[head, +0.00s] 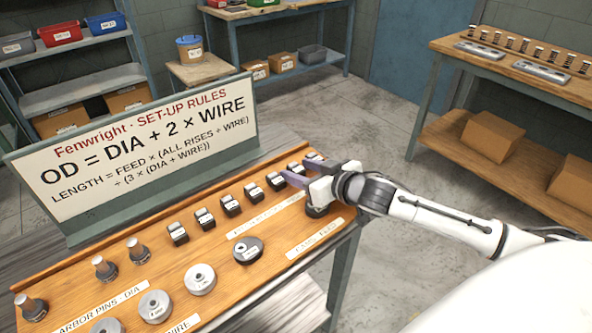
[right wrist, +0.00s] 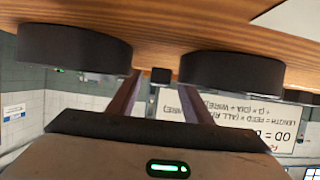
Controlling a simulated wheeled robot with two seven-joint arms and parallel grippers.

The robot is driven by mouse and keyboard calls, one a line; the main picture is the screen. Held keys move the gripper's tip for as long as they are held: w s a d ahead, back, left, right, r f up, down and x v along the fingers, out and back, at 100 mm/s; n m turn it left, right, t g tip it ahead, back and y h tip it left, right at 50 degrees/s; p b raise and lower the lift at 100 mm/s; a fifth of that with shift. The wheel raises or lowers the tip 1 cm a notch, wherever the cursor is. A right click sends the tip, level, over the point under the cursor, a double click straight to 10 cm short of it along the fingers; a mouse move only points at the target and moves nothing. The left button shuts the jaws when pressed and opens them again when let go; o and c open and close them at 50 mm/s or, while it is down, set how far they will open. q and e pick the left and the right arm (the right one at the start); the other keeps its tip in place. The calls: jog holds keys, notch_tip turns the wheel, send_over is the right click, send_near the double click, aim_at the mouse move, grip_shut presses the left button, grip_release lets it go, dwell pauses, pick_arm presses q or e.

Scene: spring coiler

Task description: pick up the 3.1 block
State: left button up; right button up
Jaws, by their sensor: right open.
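A row of several small dark blocks with pale tops runs along the wooden bench; one (head: 178,232) is at its near left end and another (head: 254,192) is near the middle. Their markings are too small to read, so I cannot tell which is the 3.1 block. My right gripper (head: 308,172) is open at the far right end of the row, with purple fingers close to the last blocks and partly covering them. In the right wrist view, a small dark block (right wrist: 160,75) shows between the open fingers, apart from both. My left gripper is not in view.
A dark disc (head: 248,250) and grey rings (head: 200,279) lie in front of the blocks. Pins (head: 138,251) stand at left. A rules sign (head: 140,145) stands behind the bench. Two dark round parts (right wrist: 75,50) (right wrist: 230,72) flank the fingers in the wrist view.

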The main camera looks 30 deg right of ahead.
grip_shut()
jog(key=shift+r, duration=0.1)
